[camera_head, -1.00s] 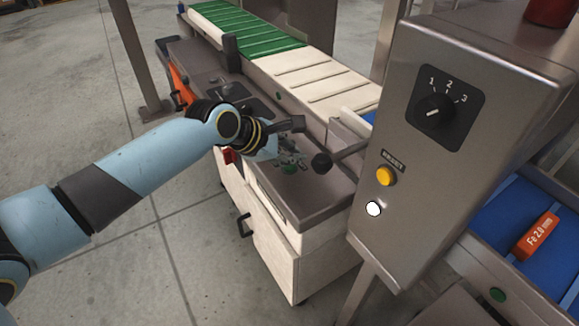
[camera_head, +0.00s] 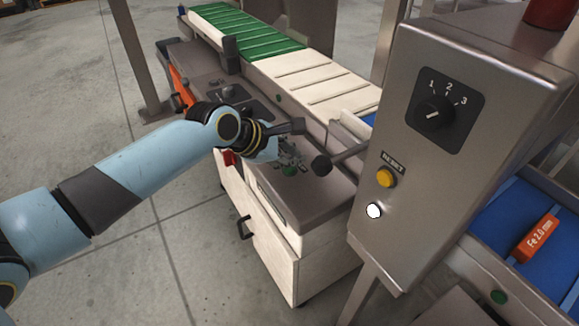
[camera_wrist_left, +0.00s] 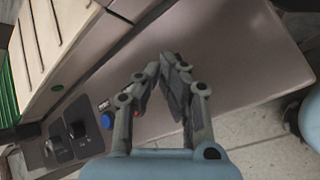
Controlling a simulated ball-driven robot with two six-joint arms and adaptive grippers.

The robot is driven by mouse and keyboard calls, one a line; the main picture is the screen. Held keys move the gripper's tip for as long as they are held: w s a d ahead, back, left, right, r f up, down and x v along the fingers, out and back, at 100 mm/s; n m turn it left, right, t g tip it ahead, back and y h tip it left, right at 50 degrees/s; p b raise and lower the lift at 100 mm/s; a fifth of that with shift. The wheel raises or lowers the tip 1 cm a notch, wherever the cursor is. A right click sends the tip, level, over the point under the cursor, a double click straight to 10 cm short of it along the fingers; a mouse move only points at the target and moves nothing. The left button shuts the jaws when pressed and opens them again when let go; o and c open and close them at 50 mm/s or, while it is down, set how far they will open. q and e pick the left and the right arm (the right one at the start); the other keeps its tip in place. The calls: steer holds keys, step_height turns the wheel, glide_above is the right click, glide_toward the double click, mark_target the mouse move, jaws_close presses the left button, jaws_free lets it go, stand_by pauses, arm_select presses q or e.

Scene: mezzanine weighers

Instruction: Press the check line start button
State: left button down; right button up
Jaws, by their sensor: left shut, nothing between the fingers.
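My left gripper (camera_head: 294,164) is low over the grey top of the near console (camera_head: 315,204) in the head view, its fingers shut and empty. In the left wrist view the fingertips (camera_wrist_left: 168,64) are over bare grey metal, and I cannot make out that green button there. No readable label shows which button is the check line start. My right gripper is not in view.
A steel control box (camera_head: 445,215) with a dial (camera_head: 433,113), yellow button (camera_head: 387,177) and white button (camera_head: 374,211) rises further right. Another green button (camera_head: 498,297) is at lower right.

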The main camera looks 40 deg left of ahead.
arm_select(q)
steer(key=shift+f, duration=0.35)
